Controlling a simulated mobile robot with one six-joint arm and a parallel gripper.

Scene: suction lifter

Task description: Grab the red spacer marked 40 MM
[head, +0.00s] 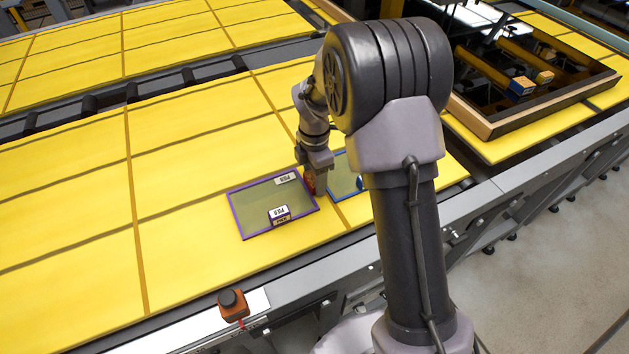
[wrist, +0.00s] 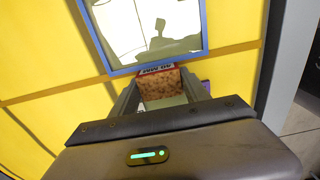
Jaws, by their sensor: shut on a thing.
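The red spacer (wrist: 160,86) is between my gripper's two fingers in the wrist view, with a brown speckled face toward the camera. Its red and white top edge carries dark upside-down print, too small to read surely. In the head view the red spacer (head: 309,182) shows as a small red patch at the fingertips. My gripper (head: 315,180) is shut on it, low over the yellow surface, between the purple-edged mat and the blue-edged mat. The gripper also shows in the wrist view (wrist: 160,98). Whether the spacer touches the surface cannot be told.
A purple-edged mat (head: 250,208) holds a small purple labelled block (head: 279,214). A blue-edged mat (head: 343,181) lies right of my gripper, partly hidden by my arm. A framed dark panel (head: 490,128) at right has blue and yellow blocks. An orange button box (head: 233,306) stands at the front edge.

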